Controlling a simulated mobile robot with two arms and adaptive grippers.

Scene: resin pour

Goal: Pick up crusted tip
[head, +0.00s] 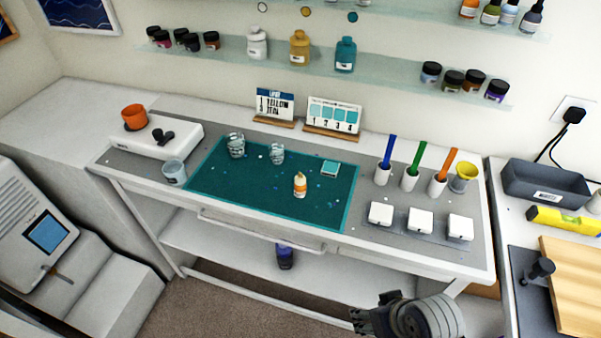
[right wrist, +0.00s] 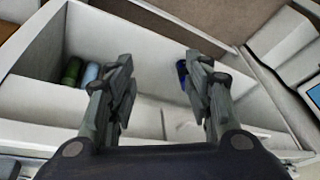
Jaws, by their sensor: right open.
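No part is clearly recognisable as a crusted tip. A small white and orange bottle (head: 300,186) with a pale pointed top stands on the teal mat (head: 230,190); any crust on it is too small to make out. My right gripper (head: 374,316) is low at the front right of the bench, well apart from the bottle. In the right wrist view my right gripper (right wrist: 160,70) is open, with nothing between its fingers. My left gripper is not in view.
White blocks (head: 420,221) and colored sticks in cups stand at right. A dark blue bottle (head: 285,257) is below the bench. Green (right wrist: 71,71) and light-blue (right wrist: 90,74) containers show in the wrist view.

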